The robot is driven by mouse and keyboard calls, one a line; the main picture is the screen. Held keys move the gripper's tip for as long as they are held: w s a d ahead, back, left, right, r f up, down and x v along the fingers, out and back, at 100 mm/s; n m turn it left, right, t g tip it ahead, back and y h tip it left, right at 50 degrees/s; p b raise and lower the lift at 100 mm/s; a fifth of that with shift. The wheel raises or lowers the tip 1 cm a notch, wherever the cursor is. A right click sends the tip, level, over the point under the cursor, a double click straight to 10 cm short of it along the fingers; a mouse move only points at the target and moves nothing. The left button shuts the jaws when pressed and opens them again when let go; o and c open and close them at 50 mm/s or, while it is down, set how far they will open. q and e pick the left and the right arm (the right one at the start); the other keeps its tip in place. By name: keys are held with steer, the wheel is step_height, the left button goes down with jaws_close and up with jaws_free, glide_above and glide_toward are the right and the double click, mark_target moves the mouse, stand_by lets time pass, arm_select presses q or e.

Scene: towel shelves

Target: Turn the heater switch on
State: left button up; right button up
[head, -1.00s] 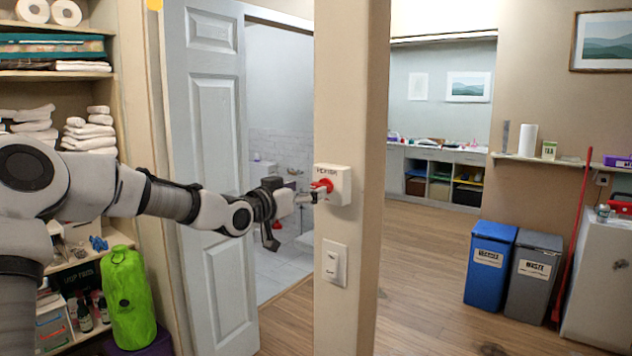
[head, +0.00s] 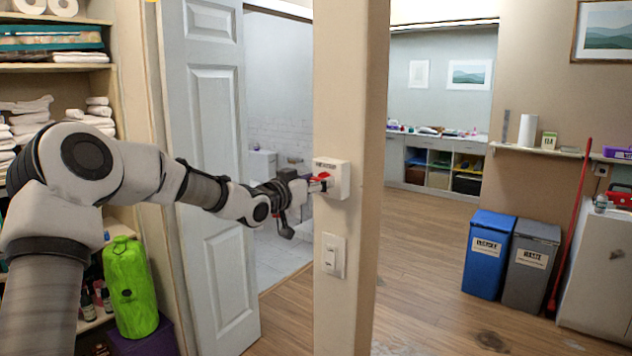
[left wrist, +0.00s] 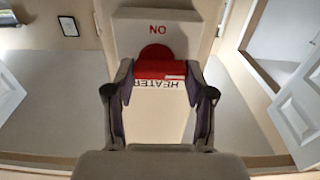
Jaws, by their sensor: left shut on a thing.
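The heater switch is a white box (head: 341,179) with a red knob (head: 320,177), mounted on the side of a beige post. My left gripper (head: 316,184) reaches it from the left and is shut on the red knob. In the left wrist view the knob (left wrist: 158,68) lies between the two fingertips, its bar running across the picture. The word HEATER shows upside down below the knob and ON upside down above it. My right gripper is not in view.
A white rocker wall switch (head: 333,256) sits lower on the beige post (head: 350,120). An open white door (head: 212,150) stands behind my left arm. Shelves with towels and a green bag (head: 130,287) are at left. Blue (head: 488,254) and grey (head: 531,260) bins stand at right.

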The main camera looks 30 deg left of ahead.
arm_select(q)
steer(key=n+p, duration=0.2)
steer(key=n, duration=0.1)
steer(key=n+p, duration=0.1)
steer(key=n, duration=0.4)
steer(key=n+p, duration=0.2)
steer(key=n, duration=0.3)
steer(key=n+p, duration=0.2)
steer(key=n, duration=0.2)
steer(key=shift+f+n, duration=0.4)
stand_by(0.5)
steer(key=o, duration=1.2)
steer(key=shift+d, duration=0.1)
steer(key=shift+c, duration=0.2)
steer(key=shift+w, duration=0.1)
